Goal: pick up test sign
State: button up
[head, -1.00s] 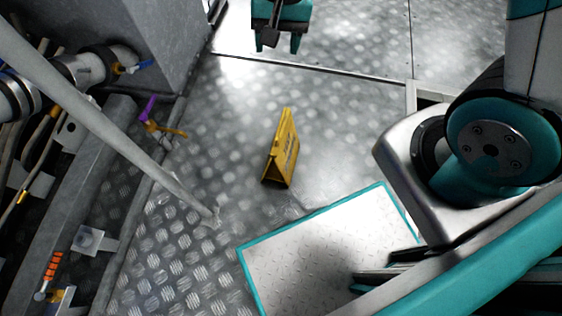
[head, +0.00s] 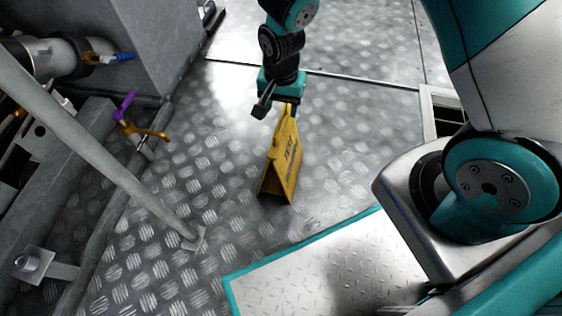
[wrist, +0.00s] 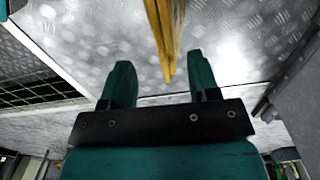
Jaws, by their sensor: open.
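The yellow test sign (head: 284,165) stands upright like a small tent on the metal floor, with dark lettering on its side. In the wrist view the sign (wrist: 163,30) shows edge-on as two thin yellow panels, its end near the gap between my fingers. My gripper (head: 282,108) is just behind and above the sign's top in the head view and partly overlaps it. In the wrist view my gripper (wrist: 160,85) is open, with a teal finger on each side and nothing held. I cannot tell whether a finger touches the sign.
A grey slanted pole (head: 110,155) meets the floor left of the sign. Pipes and a valve with a purple and an orange handle (head: 140,130) line the left side. A grey cabinet (head: 150,45) stands at the upper left. The floor right of the sign is clear.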

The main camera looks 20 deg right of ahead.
aim_at(280, 118)
notch_tip(280, 118, down, 8)
jog(key=b, duration=0.5)
jog(key=shift+s+a+r, duration=0.1)
jog(key=shift+a+r, duration=0.05)
jog(key=shift+r, duration=0.15)
grip_shut()
